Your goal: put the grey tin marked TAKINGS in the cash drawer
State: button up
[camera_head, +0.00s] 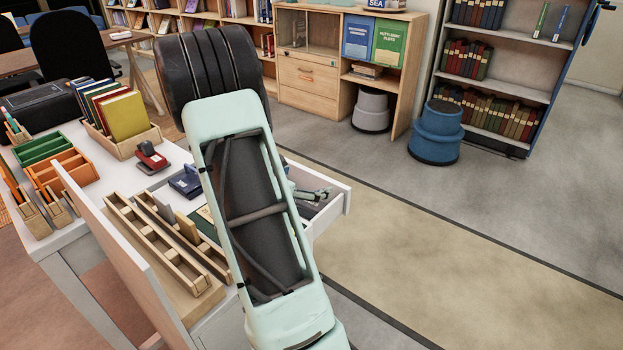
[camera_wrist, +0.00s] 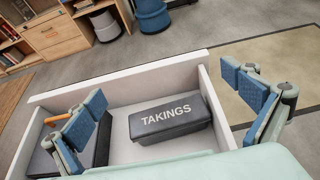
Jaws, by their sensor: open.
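The dark grey tin marked TAKINGS (camera_wrist: 170,122) lies inside the open white drawer (camera_wrist: 132,85), toward its right side in the wrist view. It appears to rest flat on the drawer floor, with its lettering legible. My gripper (camera_wrist: 165,98) is open, its blue-padded fingers spread wide to either side of the tin and apart from it. In the head view the drawer (camera_head: 340,196) sticks out from the desk. My arm hides most of it, and only part of my gripper (camera_head: 312,193) shows there.
A dark box-like thing (camera_wrist: 96,150) and an orange item (camera_wrist: 58,118) are at the drawer's left. The desk holds wooden racks (camera_head: 150,240), a red stapler-like thing (camera_head: 151,157) and a book box (camera_head: 125,143). Blue stool (camera_head: 436,135) stands on open floor beyond.

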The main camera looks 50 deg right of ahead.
jog(key=p+v, duration=0.1)
jog(key=v, duration=0.8)
jog(key=shift+a+r, duration=0.15)
jog(key=shift+a, duration=0.2)
